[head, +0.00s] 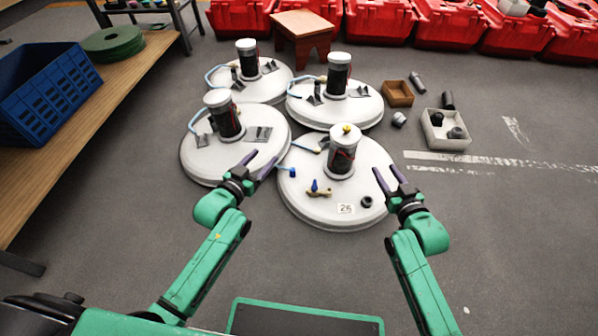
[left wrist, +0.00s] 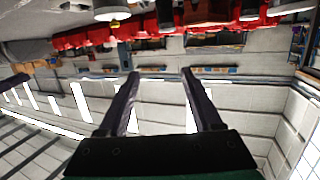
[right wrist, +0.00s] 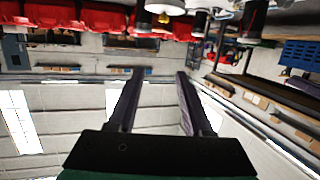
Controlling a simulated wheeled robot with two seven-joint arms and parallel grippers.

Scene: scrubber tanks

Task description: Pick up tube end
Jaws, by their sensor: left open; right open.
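A brass fitting with a blue part (head: 318,189) sits on this tank, near a small black ring (head: 366,201). My left gripper (head: 261,161) is open and empty, above the gap between the front and left tanks and left of the tube end. It shows open in the left wrist view (left wrist: 159,73). My right gripper (head: 389,171) is open and empty near the front tank's right edge; its right wrist view (right wrist: 158,73) shows nothing between the fingers.
Other white tanks with upright black cylinders stand at the left (head: 195,160) and behind (head: 335,115). Red bins (head: 450,25) line the back. A grey box (head: 446,130) and a brown box (head: 397,94) lie at the right. A wooden bench (head: 90,105) runs along the left.

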